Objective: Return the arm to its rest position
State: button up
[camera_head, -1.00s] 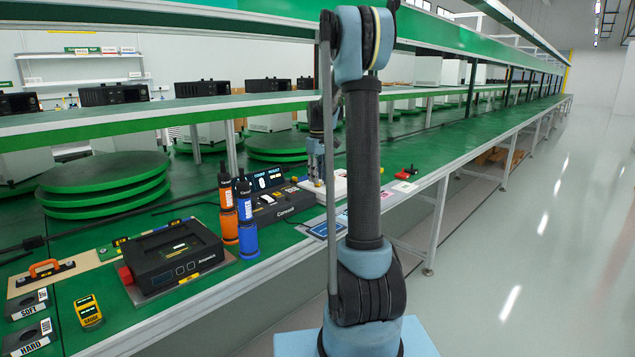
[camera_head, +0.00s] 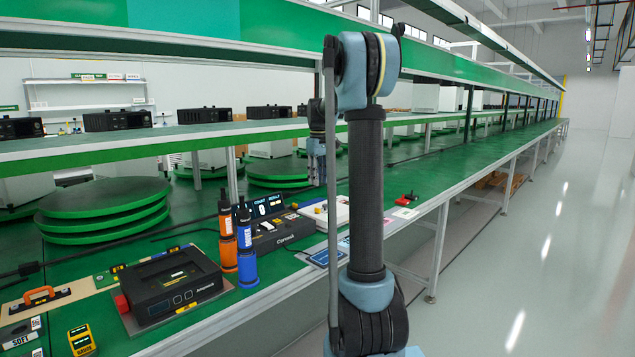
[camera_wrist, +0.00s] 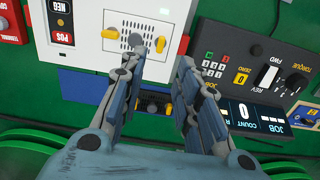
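My arm rises in the middle of the head view, its upper link upright. My gripper (camera_head: 317,178) hangs beyond it, pointing down, above the bench and clear of the white panel (camera_head: 338,212). In the wrist view my gripper (camera_wrist: 158,68) has its two fingers apart with nothing held between them. The white panel (camera_wrist: 125,60) lies below, with yellow parts and a grid of small holes. Part of the gripper and panel is hidden behind my arm in the head view.
A black counter device (camera_head: 285,236) stands left of the panel, beside orange (camera_head: 228,248) and blue (camera_head: 246,255) drivers. A black scale-like unit (camera_head: 170,290) sits nearer. A shelf (camera_head: 200,140) runs above the bench behind my gripper. The aisle floor (camera_head: 540,260) is clear.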

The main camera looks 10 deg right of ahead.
jog(key=s+f+m+t, duration=0.1)
jog(key=s+f+m, duration=0.1)
jog(key=s, duration=1.1)
jog(key=s+f+m, duration=0.2)
jog(key=s, duration=1.1)
jog(key=s+f+m+t, duration=0.1)
jog(key=s+f+m, duration=0.1)
jog(key=s+f, duration=1.3)
jog(key=s, duration=0.3)
jog(key=shift+a+f+m, duration=0.15)
jog(key=shift+m, duration=0.25)
jog(key=shift+w, duration=0.1)
jog(key=shift+w+f, duration=0.2)
jog(key=shift+w, duration=0.15)
